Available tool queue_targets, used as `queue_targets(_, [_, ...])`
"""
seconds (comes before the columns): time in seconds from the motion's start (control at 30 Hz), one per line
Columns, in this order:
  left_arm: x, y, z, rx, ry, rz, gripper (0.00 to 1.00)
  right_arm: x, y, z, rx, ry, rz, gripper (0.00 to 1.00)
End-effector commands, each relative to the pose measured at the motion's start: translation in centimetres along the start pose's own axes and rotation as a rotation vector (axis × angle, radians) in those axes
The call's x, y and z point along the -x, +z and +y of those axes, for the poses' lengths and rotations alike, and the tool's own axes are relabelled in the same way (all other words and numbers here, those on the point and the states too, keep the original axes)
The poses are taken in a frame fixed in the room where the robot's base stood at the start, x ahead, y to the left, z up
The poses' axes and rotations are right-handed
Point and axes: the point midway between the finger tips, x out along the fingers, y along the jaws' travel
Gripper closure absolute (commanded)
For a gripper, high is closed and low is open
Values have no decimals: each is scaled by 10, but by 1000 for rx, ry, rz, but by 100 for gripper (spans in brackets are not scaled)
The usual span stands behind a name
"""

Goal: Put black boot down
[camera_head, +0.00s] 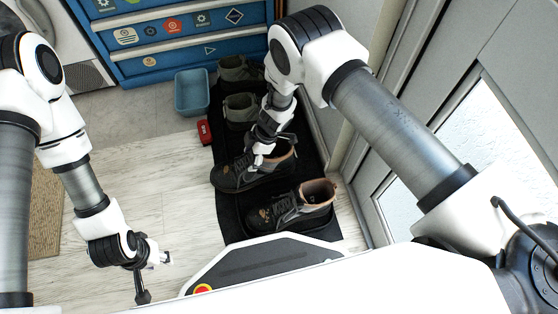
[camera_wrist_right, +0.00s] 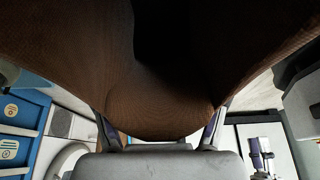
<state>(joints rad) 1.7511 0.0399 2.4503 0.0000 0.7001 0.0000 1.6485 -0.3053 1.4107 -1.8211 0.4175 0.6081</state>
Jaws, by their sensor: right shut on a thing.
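A black boot (camera_head: 232,175) with a brown lining is at the middle of the dark mat in the head view, toe to the left. My right gripper (camera_head: 261,153) is shut on it near the collar. In the right wrist view the boot's brown inside (camera_wrist_right: 160,105) fills the upper part, between the two fingers. Whether the sole touches the mat is hard to tell. A similar black boot (camera_head: 287,211) stands just nearer on the mat. My left gripper (camera_head: 153,275) is empty, with its fingers apart, low over the wood floor.
A dark mat (camera_head: 232,218) runs along the wall and door at right. Two grey-green shoes (camera_head: 240,109) stand at its far end. A red object (camera_head: 204,132) and a blue bin (camera_head: 192,93) lie beside it, before a blue tool chest (camera_head: 180,45). The wood floor at left is clear.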

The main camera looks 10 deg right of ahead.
Motion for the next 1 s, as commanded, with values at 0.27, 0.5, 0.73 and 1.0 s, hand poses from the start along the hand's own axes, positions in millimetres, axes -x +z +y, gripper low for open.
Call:
queue_targets(0.27, [-20, 0, 0, 0, 0, -1, 60, 18, 67, -23, -4, 2, 1, 100])
queue_targets(0.5, [-37, 0, 0, 0, 0, 0, 60, 13, 92, -31, -1, 0, 0, 100])
queue_targets(0.73, [-51, 0, -1, 3, 0, 1, 60, -8, 99, -30, 1, 2, 0, 100])
queue_targets(1.0, [-50, 0, -1, 3, 0, 1, 60, -8, 99, -31, 1, 0, -1, 0])
